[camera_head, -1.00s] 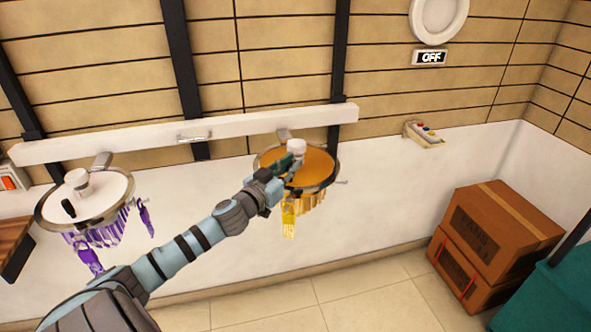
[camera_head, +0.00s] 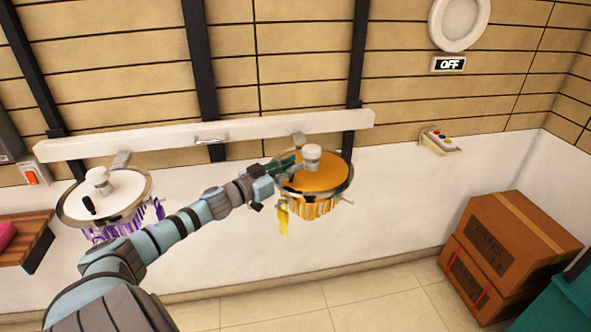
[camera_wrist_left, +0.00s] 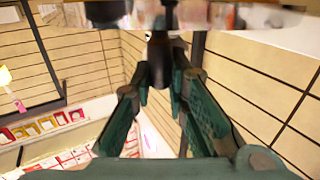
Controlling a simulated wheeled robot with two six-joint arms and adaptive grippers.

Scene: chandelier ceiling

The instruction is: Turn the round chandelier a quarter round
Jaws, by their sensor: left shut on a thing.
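The gold-topped round chandelier (camera_head: 322,180) hangs under the white rail, with a metal rim, a pale central hub (camera_head: 312,153) and yellow pendants (camera_head: 283,220). My left gripper (camera_head: 290,164) is at the left part of its top, beside the hub. In the left wrist view the gripper (camera_wrist_left: 158,78) is shut on a dark upright handle (camera_wrist_left: 158,50) below the blurred chandelier parts. A second round chandelier (camera_head: 125,192), white-topped with purple pendants and a black handle (camera_head: 88,204), hangs at the left. My right gripper is not in view.
The white rail (camera_head: 215,135) runs along the wall above both chandeliers. A sign reading OFF (camera_head: 449,65) is under a round white lamp (camera_head: 458,20). A small button box (camera_head: 439,140) is on the wall. Stacked cardboard boxes (camera_head: 510,245) stand at right.

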